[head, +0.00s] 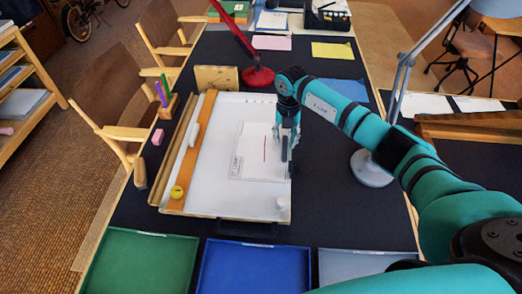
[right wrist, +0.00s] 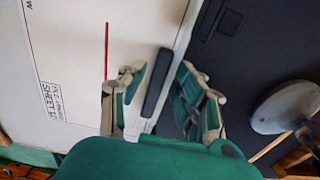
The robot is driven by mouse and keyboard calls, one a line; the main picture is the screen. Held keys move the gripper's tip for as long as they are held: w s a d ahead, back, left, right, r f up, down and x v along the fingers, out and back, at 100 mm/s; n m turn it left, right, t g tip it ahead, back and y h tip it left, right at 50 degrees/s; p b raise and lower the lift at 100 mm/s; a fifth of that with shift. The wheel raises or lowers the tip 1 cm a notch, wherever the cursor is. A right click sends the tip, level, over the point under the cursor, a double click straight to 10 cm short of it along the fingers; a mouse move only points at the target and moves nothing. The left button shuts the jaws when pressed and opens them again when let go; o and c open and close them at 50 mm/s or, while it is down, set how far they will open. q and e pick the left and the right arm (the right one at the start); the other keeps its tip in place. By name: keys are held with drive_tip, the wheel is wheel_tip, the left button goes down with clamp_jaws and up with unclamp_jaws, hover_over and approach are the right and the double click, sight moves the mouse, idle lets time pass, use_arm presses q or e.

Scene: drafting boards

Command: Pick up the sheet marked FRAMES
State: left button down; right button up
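A white sheet (head: 262,150) with a short red line and a small title block lies flat on the white drawing board (head: 235,112). In the right wrist view the sheet (right wrist: 75,60) shows the red line and a label with "SHEET"; the rest of the label is too small to read surely. My right gripper (head: 288,156) is over the sheet's right side, near the board's right edge. In the right wrist view its two fingers (right wrist: 158,75) stand apart, either side of a dark bar (right wrist: 155,85) along the board edge. My left gripper is not in view.
Green (head: 138,262), blue (head: 255,268) and grey trays (head: 350,262) line the front. A red lamp (head: 257,77) stands behind, a grey lamp base (head: 371,168) right.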

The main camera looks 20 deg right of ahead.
drive_tip(key=shift+f+b, duration=0.35)
drive_tip(key=shift+f, duration=0.15)
idle(0.3)
drive_tip(key=shift+r, duration=0.1)
idle(0.3)
drive_tip(key=shift+c, duration=0.3)
clamp_jaws()
drive_tip(key=shift+r+p, duration=0.2)
drive_tip(key=shift+p, duration=0.1)
drive_tip(key=shift+r+p, duration=0.3)
drive_tip(key=shift+r, duration=0.15)
